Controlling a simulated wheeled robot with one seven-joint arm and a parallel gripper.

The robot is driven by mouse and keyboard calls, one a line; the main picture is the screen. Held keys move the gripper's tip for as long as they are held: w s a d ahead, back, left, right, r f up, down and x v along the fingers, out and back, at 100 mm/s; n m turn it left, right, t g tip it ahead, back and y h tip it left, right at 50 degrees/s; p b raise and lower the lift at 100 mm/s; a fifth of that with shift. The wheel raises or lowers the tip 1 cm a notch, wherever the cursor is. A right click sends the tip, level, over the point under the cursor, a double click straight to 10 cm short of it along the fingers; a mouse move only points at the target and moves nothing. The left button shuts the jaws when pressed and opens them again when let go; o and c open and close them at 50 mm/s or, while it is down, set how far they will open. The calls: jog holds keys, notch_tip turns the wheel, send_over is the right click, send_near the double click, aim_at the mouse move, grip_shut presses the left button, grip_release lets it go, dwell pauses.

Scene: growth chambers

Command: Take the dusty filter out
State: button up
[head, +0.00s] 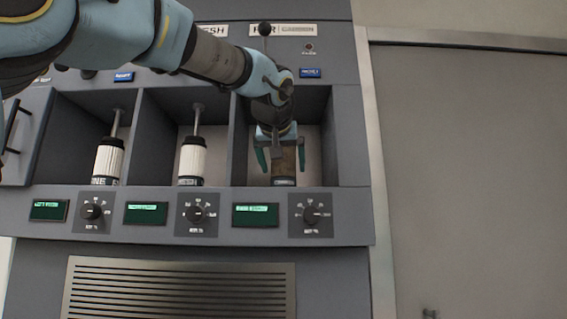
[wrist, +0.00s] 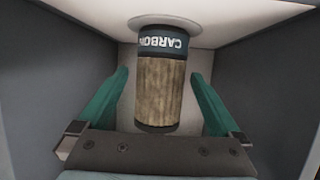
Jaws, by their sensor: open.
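The dusty filter (head: 284,168) is a brown, dirty cylinder in the rightmost bay. In the wrist view it (wrist: 160,88) has brown pleated sides and a dark band with upside-down "CARBON" lettering, partly cut off by the curve. Its banded end sits against a pale round seat. My gripper (head: 276,158) reaches into that bay from above. In the wrist view its green fingers (wrist: 160,92) stand apart, one on each side of the filter, with a visible gap on both sides. The filter's upper part is hidden behind my gripper in the head view.
Two clean white filters (head: 107,160) (head: 192,158) stand in the left and middle bays. Grey divider walls (head: 238,140) bound the right bay closely. Green displays (head: 255,215) and knobs (head: 311,214) line the panel below. A closed grey door (head: 470,180) is at right.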

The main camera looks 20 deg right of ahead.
aim_at(284, 170)
jog(key=shift+p+x, duration=0.55)
jog(key=shift+x, duration=1.05)
jog(key=shift+r, duration=0.1)
jog(key=c, duration=1.4)
jog(key=shift+r, duration=0.1)
